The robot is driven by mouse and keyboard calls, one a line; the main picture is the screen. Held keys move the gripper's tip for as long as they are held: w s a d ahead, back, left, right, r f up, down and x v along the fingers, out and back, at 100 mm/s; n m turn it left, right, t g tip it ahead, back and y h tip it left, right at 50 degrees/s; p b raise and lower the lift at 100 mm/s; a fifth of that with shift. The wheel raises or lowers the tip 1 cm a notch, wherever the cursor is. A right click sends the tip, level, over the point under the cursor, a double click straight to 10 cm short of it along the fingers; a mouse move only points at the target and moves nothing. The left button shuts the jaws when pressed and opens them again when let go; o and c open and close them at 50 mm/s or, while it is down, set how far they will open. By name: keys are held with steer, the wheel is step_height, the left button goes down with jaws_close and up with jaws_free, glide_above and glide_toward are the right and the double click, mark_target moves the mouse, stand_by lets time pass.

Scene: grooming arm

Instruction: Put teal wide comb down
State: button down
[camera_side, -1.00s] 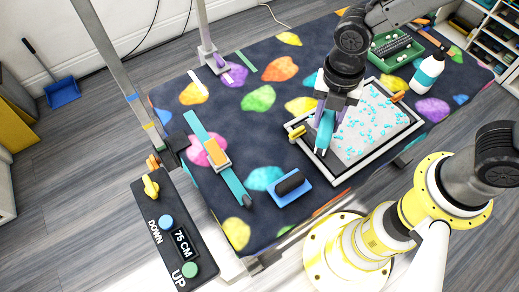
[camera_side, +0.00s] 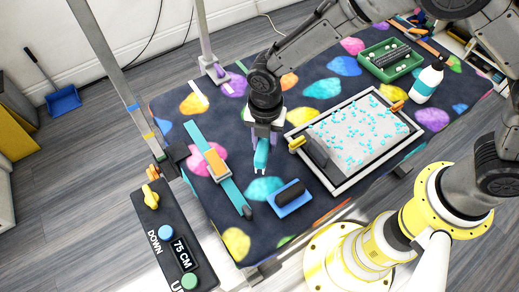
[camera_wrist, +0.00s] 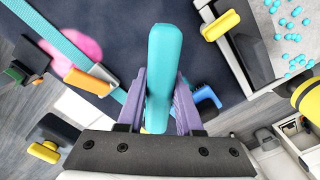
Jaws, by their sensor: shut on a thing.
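My gripper (camera_side: 263,138) is shut on the teal wide comb (camera_side: 261,157), which hangs prongs-down over the dark patterned table mat (camera_side: 295,108). In the wrist view, my gripper's purple fingers (camera_wrist: 160,95) grip the comb's teal handle (camera_wrist: 168,60) from both sides. The comb is left of the framed tray and right of the teal strap. I cannot tell whether its prongs touch the mat.
A teal strap (camera_side: 230,188) with an orange buckle (camera_side: 214,162) lies left. A blue brush (camera_side: 294,205) lies in front. The framed tray (camera_side: 342,187) holds teal bits. A green tray (camera_side: 370,66) and white bottle (camera_side: 426,82) stand at the back right.

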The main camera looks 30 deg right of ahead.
steer(key=shift+w+a+f, duration=0.35)
steer(key=shift+w+f, duration=0.15)
steer(key=shift+f, duration=1.75)
steer(key=shift+f, duration=0.1)
steer(key=c, duration=0.6)
jaws_free()
steer(key=shift+o, duration=0.2)
